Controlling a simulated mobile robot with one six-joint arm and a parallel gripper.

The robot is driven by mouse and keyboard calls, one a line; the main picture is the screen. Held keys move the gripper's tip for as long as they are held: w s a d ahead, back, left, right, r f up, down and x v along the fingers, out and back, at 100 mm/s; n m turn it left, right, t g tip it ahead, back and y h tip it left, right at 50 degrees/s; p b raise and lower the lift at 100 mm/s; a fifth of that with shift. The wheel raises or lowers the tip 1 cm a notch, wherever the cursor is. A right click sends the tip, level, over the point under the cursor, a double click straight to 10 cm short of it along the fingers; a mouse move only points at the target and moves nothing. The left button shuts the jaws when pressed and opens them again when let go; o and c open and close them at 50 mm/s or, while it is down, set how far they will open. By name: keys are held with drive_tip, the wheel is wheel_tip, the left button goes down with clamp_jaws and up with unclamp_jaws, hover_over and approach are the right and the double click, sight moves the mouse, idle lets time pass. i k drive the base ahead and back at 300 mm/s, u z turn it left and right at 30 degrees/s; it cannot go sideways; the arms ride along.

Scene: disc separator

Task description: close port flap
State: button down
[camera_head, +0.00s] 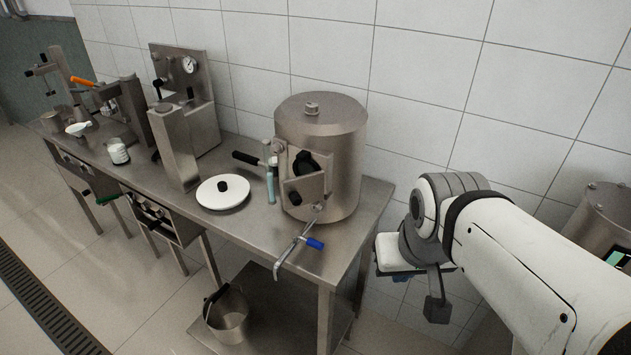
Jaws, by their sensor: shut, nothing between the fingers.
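The steel drum of the separator (342,150) stands upright on the bench, with a small knob on its lid. On its front is a port (308,163) that shows dark inside. The port flap (310,188) is a square steel plate with a black knob, standing out from the drum just below the port; the port looks uncovered. My gripper (437,306) is at the right, hanging below my wrist, beyond the bench's right end. It is shut and empty, well apart from the flap. My wrist hides part of it.
Another steel vessel (598,218) stands at right.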

sight(302, 191)
drive_tip(key=z, duration=0.15)
drive_tip(key=k, duration=1.15)
drive_tip(key=u, duration=0.8)
drive_tip(key=i, duration=0.95)
